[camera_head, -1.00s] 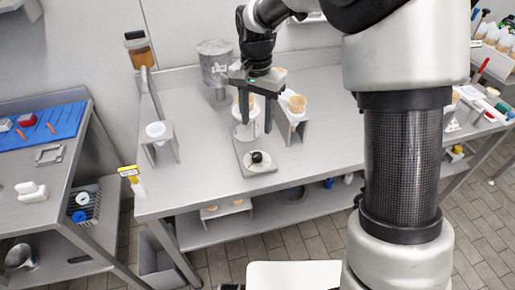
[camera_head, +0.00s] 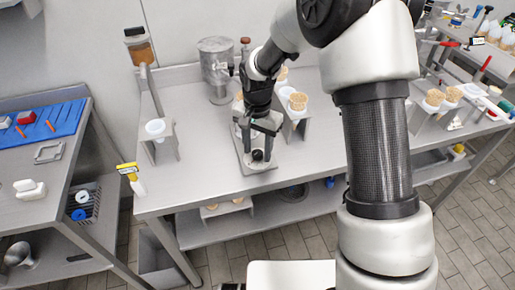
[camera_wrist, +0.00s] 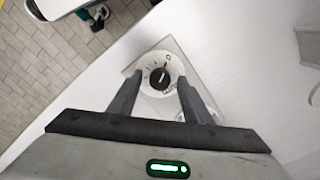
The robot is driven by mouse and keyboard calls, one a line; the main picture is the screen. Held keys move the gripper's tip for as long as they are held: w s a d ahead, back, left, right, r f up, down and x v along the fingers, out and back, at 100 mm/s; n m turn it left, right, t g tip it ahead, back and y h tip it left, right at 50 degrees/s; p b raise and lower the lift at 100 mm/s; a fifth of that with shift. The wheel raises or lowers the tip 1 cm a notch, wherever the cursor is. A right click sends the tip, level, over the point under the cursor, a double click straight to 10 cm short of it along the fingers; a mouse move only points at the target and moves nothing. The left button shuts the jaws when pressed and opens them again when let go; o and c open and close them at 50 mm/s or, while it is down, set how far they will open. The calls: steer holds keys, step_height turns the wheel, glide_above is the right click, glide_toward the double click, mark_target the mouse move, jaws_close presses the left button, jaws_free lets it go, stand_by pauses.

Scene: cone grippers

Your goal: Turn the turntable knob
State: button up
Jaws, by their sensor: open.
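The turntable knob (camera_wrist: 159,78) is a black round knob on a white dial with marks around it and a red mark near its edge. In the wrist view it sits between and just beyond my two open fingers. In the head view the knob (camera_head: 257,155) shows at the front end of the grey turntable base (camera_head: 262,168), on the steel table. My gripper (camera_head: 258,150) is open, pointing down over the knob, with a finger on each side. I cannot tell whether the fingers touch it. My gripper also shows in the wrist view (camera_wrist: 160,85).
A cone stand (camera_head: 294,124) with a filled cone is close behind to the right. Another stand (camera_head: 160,142) with a white cup is to the left. A steel canister (camera_head: 216,70) stands at the back.

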steer(key=c, duration=1.1)
steer(key=shift+o, duration=0.2)
steer(key=shift+n, duration=0.4)
steer(key=n, duration=0.4)
steer(key=shift+n, duration=0.4)
steer(key=n, duration=0.5)
steer(key=shift+r+p, duration=0.1)
steer(key=shift+p, duration=0.2)
steer(key=n+p, duration=0.1)
steer(key=n, duration=0.5)
steer(key=shift+n, duration=0.4)
steer(key=n+p, duration=0.2)
steer(key=n, duration=0.4)
steer(key=shift+n, duration=0.4)
